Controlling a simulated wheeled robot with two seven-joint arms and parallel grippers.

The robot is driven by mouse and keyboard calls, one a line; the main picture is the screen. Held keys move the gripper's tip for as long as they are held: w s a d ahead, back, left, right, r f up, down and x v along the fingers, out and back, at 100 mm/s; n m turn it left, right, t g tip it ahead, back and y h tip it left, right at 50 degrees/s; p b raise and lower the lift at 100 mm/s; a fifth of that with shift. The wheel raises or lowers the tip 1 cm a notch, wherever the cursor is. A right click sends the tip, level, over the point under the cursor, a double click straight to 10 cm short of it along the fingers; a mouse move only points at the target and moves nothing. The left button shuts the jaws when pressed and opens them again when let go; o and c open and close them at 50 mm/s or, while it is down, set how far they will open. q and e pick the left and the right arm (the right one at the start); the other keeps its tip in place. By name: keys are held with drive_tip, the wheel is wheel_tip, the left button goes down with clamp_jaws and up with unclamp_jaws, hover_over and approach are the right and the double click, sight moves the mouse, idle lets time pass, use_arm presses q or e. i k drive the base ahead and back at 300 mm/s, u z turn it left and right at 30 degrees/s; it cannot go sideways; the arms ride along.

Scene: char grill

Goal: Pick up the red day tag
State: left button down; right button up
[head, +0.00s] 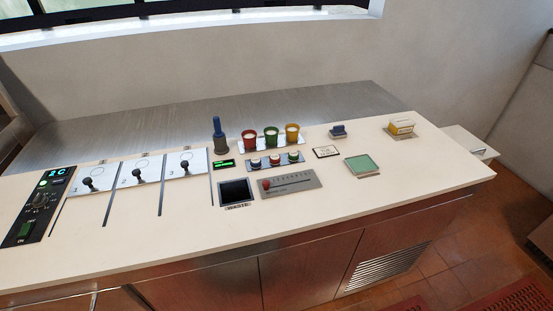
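A small red piece (266,184) sits at the left end of a grey plate (306,180) with a row of tiny marks; it may be the red day tag, but the marks are too small to read. Other red things are a red cup (250,141) with a pale top, left of a green cup (271,137) and a yellow cup (292,134), and a small red-banded item in a low rack (294,158). Neither of my grippers shows in the head view.
On the cream counter (380,208) are a black waste opening (235,191), a blue-handled tool (219,136), a green pad (362,165), a yellow-and-white box (401,126) and a dark blue item (338,131). Levers and a control panel (41,206) stand left. The front right counter is clear.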

sight(275, 158)
drive_tip(key=z, duration=2.3)
drive_tip(key=i, duration=2.15)
drive_tip(key=u, duration=3.55)
